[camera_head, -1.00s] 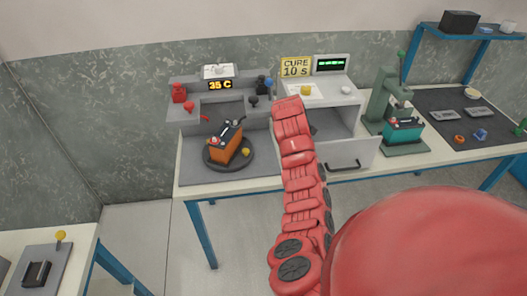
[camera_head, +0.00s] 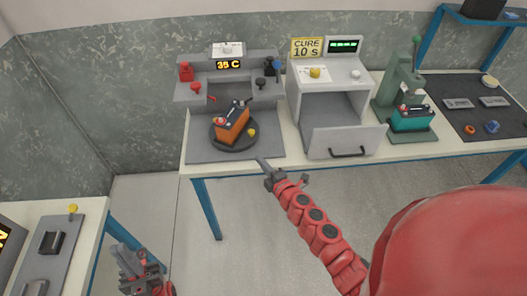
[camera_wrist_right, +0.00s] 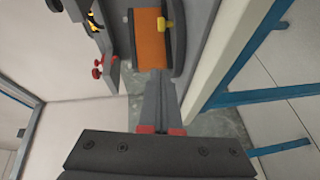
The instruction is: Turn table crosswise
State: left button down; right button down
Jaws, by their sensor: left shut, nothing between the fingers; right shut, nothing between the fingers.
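The round dark turntable (camera_head: 222,146) sits on the left station of the bench, with an orange battery (camera_head: 231,126) on it, set slantwise. A yellow knob (camera_head: 251,132) stands at the turntable's right edge. My right gripper (camera_head: 261,162) is shut and empty, just in front and right of the turntable, by the bench's front edge. In the right wrist view the shut fingers (camera_wrist_right: 155,75) point toward the orange battery (camera_wrist_right: 151,45) and yellow knob (camera_wrist_right: 166,22); contact cannot be told. My left gripper (camera_head: 122,252) is shut and empty at the lower left, away from the turntable.
A station with red and black knobs and a "35 C" display (camera_head: 229,65) stands behind the turntable. Another bench (camera_head: 85,225) is at left.

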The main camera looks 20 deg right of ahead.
send_near(250, 134)
jog(key=w+a, duration=0.1)
jog(key=a, duration=0.1)
jog(key=w+a, duration=0.2)
jog(key=shift+p, duration=0.35)
jog(key=w+d, duration=0.1)
jog(key=w, duration=0.1)
jog(key=shift+w+d+f, duration=0.25)
jog(key=shift+d+f, duration=0.1)
jog(key=shift+f, duration=0.05)
jog(key=shift+w+d+f, duration=0.1)
jog(key=shift+w+d, duration=0.15)
jog(key=shift+w, duration=0.1)
jog(key=shift+w+d+n+y+b, duration=0.2)
jog(key=shift+d+n+y+b, duration=0.15)
jog(key=shift+y, duration=0.25)
jog(key=shift+d, duration=0.1)
